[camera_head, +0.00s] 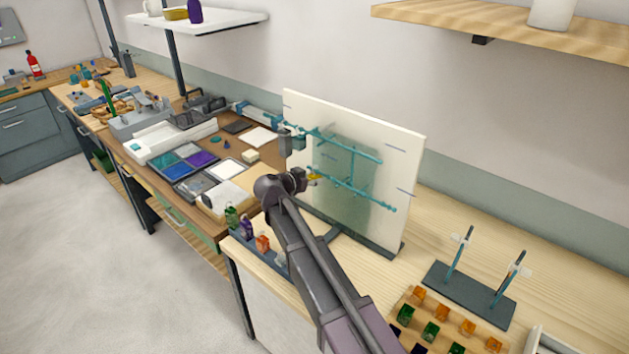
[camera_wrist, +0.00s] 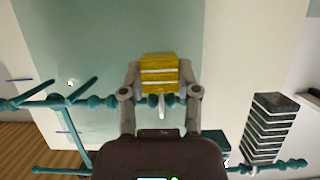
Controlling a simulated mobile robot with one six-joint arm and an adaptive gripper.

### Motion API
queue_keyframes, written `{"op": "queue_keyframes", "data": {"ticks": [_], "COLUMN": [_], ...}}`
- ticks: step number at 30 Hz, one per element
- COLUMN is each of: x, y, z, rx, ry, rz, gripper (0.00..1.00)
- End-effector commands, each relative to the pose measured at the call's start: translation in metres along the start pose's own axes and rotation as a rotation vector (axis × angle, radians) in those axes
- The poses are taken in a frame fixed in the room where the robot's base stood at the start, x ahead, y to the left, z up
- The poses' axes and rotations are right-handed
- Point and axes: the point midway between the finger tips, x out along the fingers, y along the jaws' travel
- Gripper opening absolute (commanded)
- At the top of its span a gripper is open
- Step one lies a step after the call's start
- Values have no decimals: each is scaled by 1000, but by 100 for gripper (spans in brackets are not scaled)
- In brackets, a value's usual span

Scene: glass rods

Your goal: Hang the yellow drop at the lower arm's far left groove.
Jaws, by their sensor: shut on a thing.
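My gripper (camera_head: 301,181) is shut on the yellow drop (camera_head: 314,177), close to the left end of the lower arm (camera_head: 355,189). In the wrist view, which appears upside down, the yellow drop (camera_wrist: 159,72) is a banded block between the fingertips of my gripper (camera_wrist: 160,78). Its pale hook (camera_wrist: 162,106) points down the picture and overlaps the teal lower arm (camera_wrist: 50,102). I cannot tell whether the hook touches the arm or sits in a groove. My gripper hides part of that end.
The upper arm (camera_head: 340,146) runs above, with a dark grey banded block (camera_wrist: 270,125) hanging near its left end, beside my gripper. A pale panel (camera_head: 405,160) stands close behind. Coloured drops stand in a rack (camera_head: 275,261) in front; more fill a wooden tray (camera_head: 455,318).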

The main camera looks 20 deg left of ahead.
Motion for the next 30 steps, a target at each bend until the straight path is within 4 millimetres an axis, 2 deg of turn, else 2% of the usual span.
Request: {"op": "queue_keyframes", "data": {"ticks": [22,23,24,26,30], "x": [4,4,4,4,4], "y": [0,0,0,0,0], "z": [8,8,8,8,8], "rx": [0,0,0,0,0], "ry": [0,0,0,0,0], "rz": [0,0,0,1,1], "gripper": [0,50,62,80,82]}}
